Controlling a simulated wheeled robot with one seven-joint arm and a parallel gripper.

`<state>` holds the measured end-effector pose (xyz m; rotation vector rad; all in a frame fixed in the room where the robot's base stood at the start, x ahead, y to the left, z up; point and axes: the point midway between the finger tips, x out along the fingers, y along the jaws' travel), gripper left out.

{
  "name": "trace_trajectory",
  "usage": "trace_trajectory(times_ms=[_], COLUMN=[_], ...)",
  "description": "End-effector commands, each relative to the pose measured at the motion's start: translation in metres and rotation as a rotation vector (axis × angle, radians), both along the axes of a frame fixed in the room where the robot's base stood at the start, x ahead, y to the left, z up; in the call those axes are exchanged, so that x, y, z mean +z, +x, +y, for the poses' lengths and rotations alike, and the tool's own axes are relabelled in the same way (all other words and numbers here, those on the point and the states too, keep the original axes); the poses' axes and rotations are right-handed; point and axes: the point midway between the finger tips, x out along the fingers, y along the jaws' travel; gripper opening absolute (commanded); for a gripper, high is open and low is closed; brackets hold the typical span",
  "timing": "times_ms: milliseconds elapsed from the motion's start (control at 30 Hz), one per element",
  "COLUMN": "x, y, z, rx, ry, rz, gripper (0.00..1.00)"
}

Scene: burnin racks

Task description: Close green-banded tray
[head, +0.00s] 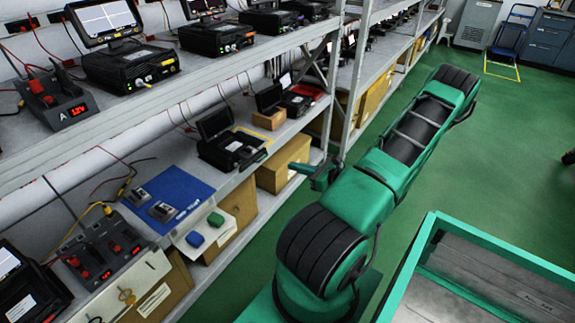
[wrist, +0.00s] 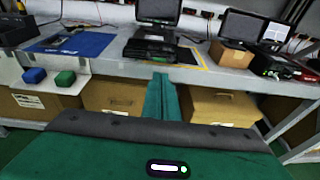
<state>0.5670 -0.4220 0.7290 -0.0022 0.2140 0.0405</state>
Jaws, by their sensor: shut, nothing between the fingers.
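A black instrument (head: 232,150) with a raised screen stands on the lower shelf. A dark flap or tray (head: 252,159) juts from its front towards the aisle; its band colour is too small to tell for sure. The instrument also shows in the wrist view (wrist: 150,49), straight ahead of my fingers. My gripper (head: 294,167) is shut and empty, in front of the shelf edge, to the right of the instrument and apart from it in the head view. The shut teal fingers (wrist: 160,80) point at the instrument; their tips overlap the shelf edge in the wrist view.
A blue mat (head: 172,190) lies left of the instrument, with a blue block (head: 195,239) and a green block (head: 215,219) nearby. Cardboard boxes (head: 283,163) sit under the shelf. A shelf post (head: 345,90) stands beyond my gripper. The green floor aisle is open.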

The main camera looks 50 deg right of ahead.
Motion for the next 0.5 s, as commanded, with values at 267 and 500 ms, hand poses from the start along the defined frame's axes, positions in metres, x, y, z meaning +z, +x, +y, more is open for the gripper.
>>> trace_trajectory(times_ms=[267,500], x=[-0.011,-0.02], y=[0.05,0.092], z=[0.004,0.006], rx=[0.005,0.006], ry=[-0.001,-0.003], rz=[0.0,0.0], gripper=[0.0,0.0])
